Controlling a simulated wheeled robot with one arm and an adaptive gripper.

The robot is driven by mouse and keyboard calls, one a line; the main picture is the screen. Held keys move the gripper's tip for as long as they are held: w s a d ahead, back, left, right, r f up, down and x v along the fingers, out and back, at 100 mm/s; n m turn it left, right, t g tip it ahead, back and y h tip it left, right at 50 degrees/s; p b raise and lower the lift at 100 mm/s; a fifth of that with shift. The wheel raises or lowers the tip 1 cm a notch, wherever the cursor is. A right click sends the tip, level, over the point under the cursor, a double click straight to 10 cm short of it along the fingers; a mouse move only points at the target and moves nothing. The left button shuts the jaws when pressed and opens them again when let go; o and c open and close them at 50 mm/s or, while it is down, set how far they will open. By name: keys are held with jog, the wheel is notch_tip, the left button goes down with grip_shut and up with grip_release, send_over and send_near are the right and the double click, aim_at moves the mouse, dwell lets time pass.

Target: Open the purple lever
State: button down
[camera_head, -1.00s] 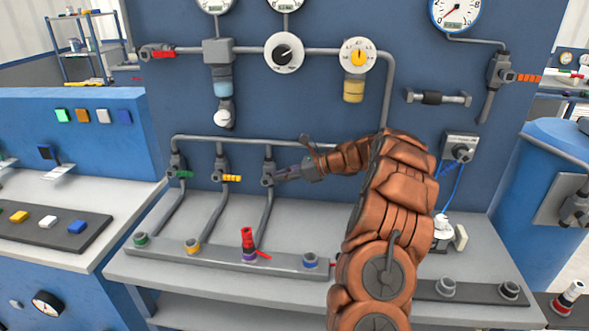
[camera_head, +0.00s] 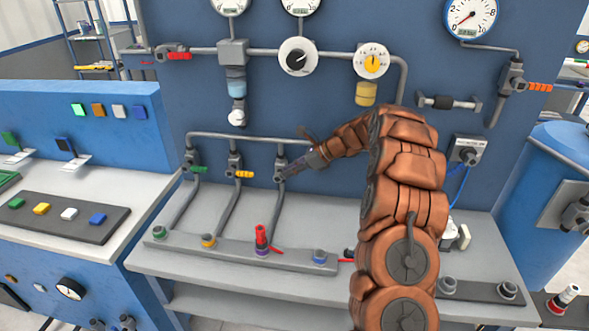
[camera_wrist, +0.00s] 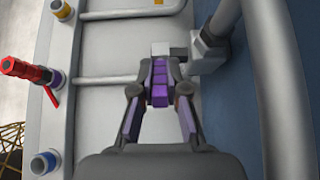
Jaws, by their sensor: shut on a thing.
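The purple lever (camera_wrist: 159,82) is in the middle of the wrist view, running along the line of my fingers from its grey valve (camera_head: 281,168). My gripper (camera_wrist: 160,92) is shut on it, with one finger on each side. In the head view my gripper (camera_head: 306,161) reaches the third valve from the left, and the lever slants up to the right from it. My fingers hide most of the lever there.
Green (camera_head: 198,169) and yellow (camera_head: 244,174) levers sit on the valves to the left. Below, a grey rail (camera_head: 225,249) holds several coloured ports, and a red connector (camera_head: 261,238) stands upright on the purple-ringed one. The blue panel (camera_head: 330,105) is close behind.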

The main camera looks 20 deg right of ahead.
jog(key=c, duration=1.2)
grip_release()
jog(key=v, duration=1.2)
